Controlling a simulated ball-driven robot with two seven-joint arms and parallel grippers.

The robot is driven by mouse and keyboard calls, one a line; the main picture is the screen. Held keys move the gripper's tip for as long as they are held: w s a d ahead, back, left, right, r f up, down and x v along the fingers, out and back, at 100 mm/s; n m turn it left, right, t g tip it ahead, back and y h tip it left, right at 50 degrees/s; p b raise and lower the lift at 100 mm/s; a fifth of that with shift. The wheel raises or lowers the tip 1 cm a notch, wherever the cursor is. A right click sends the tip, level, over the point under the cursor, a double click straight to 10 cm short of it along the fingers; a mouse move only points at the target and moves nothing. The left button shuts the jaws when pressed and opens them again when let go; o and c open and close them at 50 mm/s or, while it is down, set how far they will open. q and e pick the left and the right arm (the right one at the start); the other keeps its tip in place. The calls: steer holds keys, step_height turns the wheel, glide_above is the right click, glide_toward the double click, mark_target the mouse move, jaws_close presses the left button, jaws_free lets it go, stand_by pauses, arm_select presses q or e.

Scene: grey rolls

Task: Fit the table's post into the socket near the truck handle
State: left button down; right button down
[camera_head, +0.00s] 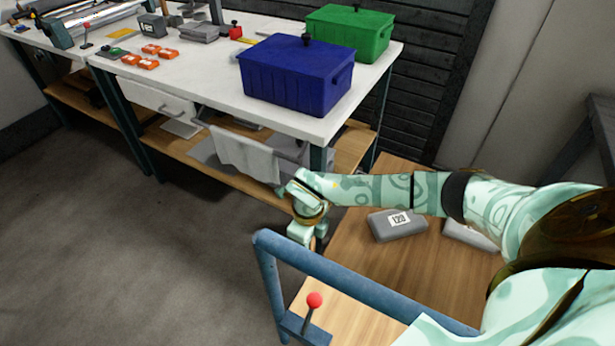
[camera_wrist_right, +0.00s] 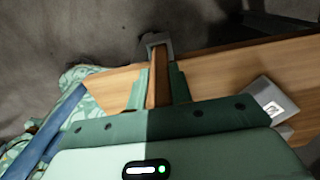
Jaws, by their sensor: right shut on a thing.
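My right gripper (camera_head: 312,233) points down near the truck's edge, just beyond the blue truck handle (camera_head: 318,264). In the wrist view my right gripper (camera_wrist_right: 157,92) is shut on a narrow brown post (camera_wrist_right: 158,88). The far end of the post lines up with a small grey square socket (camera_wrist_right: 167,45) at the edge of the wooden deck. I cannot tell whether the post is inside the socket or above it. My left gripper is not in view.
The truck deck (camera_head: 430,268) carries a grey labelled roll pack (camera_head: 397,225) and another pale pack (camera_head: 468,234). A red-knobbed lever (camera_head: 314,300) stands by the handle. The workbench (camera_head: 215,78) behind holds a blue bin (camera_head: 296,78) and a green bin (camera_head: 350,32). The floor at left is clear.

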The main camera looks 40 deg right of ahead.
steer(key=c, duration=1.3)
jaws_free()
steer(key=shift+f, duration=0.15)
steer(key=shift+o, duration=0.2)
arm_select(q)
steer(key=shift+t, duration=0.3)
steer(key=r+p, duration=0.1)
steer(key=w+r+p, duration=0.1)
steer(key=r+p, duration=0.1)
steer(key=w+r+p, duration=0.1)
steer(key=p, duration=0.1)
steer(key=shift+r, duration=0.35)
arm_select(e)
step_height(320, 180, up, 12)
steer(key=shift+r, duration=0.2)
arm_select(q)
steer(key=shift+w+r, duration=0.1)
arm_select(e)
steer(key=shift+r, duration=0.1)
